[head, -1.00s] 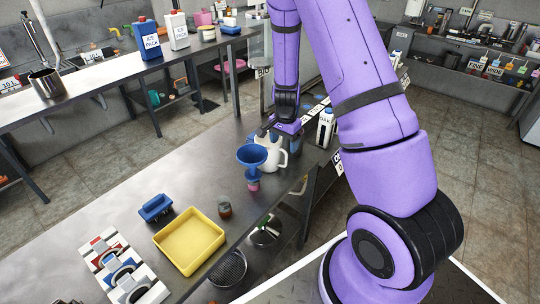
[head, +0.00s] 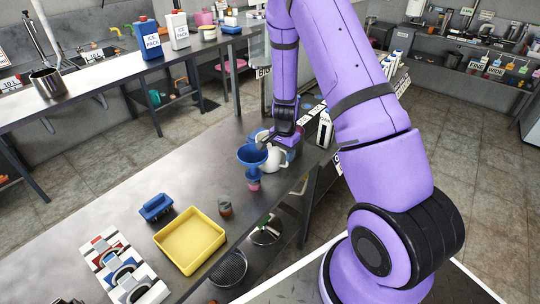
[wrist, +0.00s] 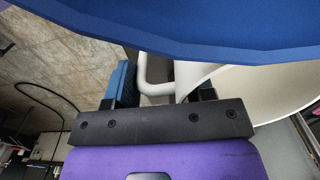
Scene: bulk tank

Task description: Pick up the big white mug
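The big white mug (head: 274,161) stands on the metal bench, partly hidden behind a blue funnel (head: 252,156) and below my gripper. Its handle faces right in the head view. In the wrist view, the white mug (wrist: 290,92) fills the right side, with its handle (wrist: 146,74) left of the body. My gripper (head: 270,142) is lowered at the mug; its fingers are apart in the wrist view (wrist: 162,88), with the handle between them. The right finger is mostly hidden. No firm contact shows.
The funnel's blue rim (wrist: 170,35) crosses the top of the wrist view, close to my gripper.

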